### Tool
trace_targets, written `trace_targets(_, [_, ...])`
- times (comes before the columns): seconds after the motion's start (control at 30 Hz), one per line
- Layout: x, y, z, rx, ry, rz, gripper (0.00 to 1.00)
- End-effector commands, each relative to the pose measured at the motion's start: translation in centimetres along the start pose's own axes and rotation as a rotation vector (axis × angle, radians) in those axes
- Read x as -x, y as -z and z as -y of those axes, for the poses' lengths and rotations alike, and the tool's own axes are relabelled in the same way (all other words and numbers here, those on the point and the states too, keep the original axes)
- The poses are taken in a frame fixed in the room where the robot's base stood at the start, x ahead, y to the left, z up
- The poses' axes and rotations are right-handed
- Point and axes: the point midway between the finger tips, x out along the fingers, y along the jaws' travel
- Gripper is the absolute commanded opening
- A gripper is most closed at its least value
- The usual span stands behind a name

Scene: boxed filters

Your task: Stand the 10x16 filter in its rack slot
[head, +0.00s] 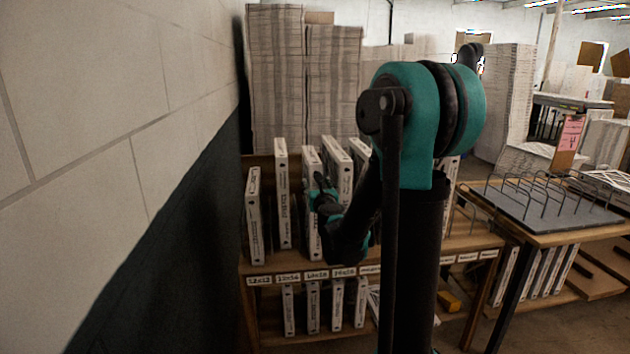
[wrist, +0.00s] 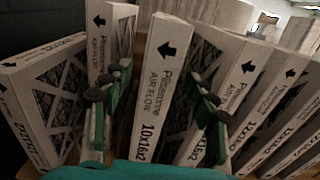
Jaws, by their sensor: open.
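The 10x16 filter (wrist: 150,112), a white-framed boxed filter with a black arrow on its edge, stands upright among others in the wrist view. My gripper (wrist: 160,85) is open, with one finger on each side of this filter's printed edge. A gap shows between each finger and the edge. In the head view my gripper (head: 322,198) is at the row of filters on the wooden shelf, and my arm hides part of that row. The wire rack (head: 540,200) stands on a table at the right, with several empty-looking slots.
Other filters stand close by on both sides, one at the left (wrist: 42,95) and one at the right (wrist: 225,95). The shelf (head: 300,268) carries size labels, with more filters below. A block wall (head: 90,130) is at the left. Tall stacks (head: 275,80) stand behind.

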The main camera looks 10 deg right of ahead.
Motion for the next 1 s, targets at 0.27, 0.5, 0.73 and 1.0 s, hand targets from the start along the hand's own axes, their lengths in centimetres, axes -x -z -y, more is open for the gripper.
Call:
trace_targets(0.27, [1.2, 0.0, 0.0, 0.005, -0.002, 0.0, 0.58])
trace_targets(0.5, [4.5, -0.4, -3.1, 0.448, -0.169, 0.019, 0.58])
trace_targets(0.73, [14.3, 6.4, -7.4, 1.451, -0.605, 0.036, 0.58])
trace_targets(1.0, [28.5, 18.5, -1.7, 2.347, -1.31, 0.015, 0.58])
